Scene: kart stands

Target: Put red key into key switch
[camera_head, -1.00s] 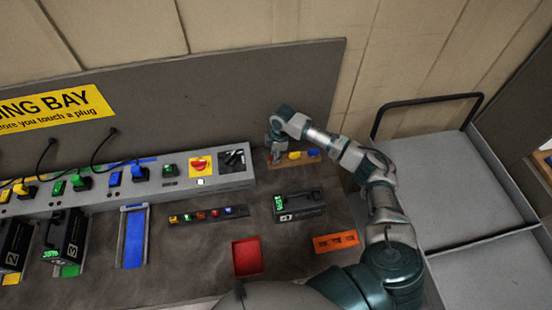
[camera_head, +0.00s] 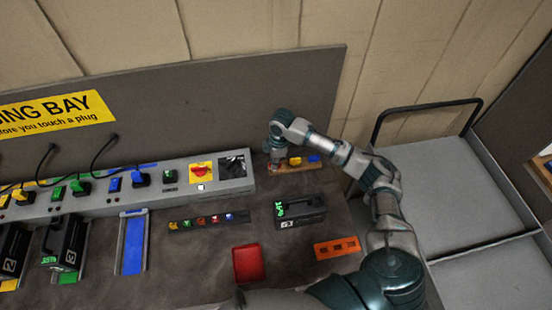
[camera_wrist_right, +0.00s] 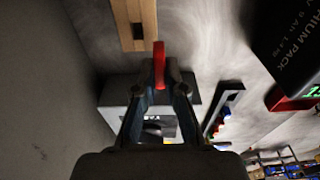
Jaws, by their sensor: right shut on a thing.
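My right gripper (camera_head: 276,162) is shut on the red key (camera_wrist_right: 158,62), which juts out past its fingertips in the right wrist view. In the head view the gripper is at the left end of the wooden key rack (camera_head: 285,169) and hides most of the key. In the wrist view the key tip is close to the rack's lower end; I cannot tell whether they touch. A dark panel (camera_head: 233,163), apparently the key switch, is at the right end of the grey console, left of the gripper. My left gripper is not in view.
A yellow key (camera_head: 295,161) and a blue key (camera_head: 313,159) sit in the rack. A red knob on a yellow plate (camera_head: 201,171) is left of the panel. A black battery pack (camera_head: 300,210), a red tray (camera_head: 248,264) and an orange block (camera_head: 337,248) are nearer me.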

